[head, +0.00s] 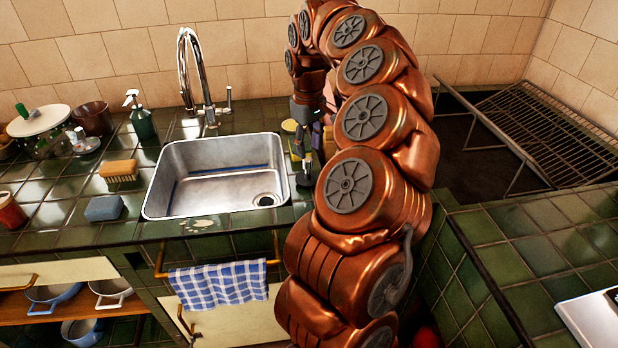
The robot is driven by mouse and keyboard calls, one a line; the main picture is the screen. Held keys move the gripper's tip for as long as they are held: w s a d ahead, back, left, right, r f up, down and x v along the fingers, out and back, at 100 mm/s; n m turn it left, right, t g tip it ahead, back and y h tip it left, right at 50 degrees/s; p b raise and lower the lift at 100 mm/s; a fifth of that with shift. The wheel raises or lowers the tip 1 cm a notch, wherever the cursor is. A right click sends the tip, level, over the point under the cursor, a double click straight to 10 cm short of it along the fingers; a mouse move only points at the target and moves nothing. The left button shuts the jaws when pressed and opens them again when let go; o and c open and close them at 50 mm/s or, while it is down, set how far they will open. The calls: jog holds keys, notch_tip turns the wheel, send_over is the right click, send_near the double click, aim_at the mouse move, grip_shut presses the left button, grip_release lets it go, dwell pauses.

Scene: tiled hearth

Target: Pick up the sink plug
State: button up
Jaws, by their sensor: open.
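My gripper (302,158) points down over the green tiled counter just right of the metal sink (163,183). It is open, but its fingers are small and partly mixed with the dark background. The drain hole (266,200) at the sink's front right shows uncovered. A small silver piece with a round base (84,143) stands on the counter at the left; I cannot tell what it is.
The tall faucet (188,75) rises behind the sink. A soap bottle (141,117), a brush (120,171) and a blue sponge (104,208) are left of it. A checked towel (220,283) hangs in front. A wire rack (560,125) is at the right.

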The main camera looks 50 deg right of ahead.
aim_at(308, 170)
jog(key=shift+f, duration=1.3)
jog(key=f, duration=0.2)
jog(key=a+f, duration=0.1)
jog(key=f, duration=0.1)
jog(key=shift+s+p, duration=0.25)
jog(key=shift+p, duration=0.15)
jog(key=shift+d+f, duration=0.1)
jog(key=shift+f, duration=0.45)
jog(key=shift+c, duration=0.3)
grip_shut()
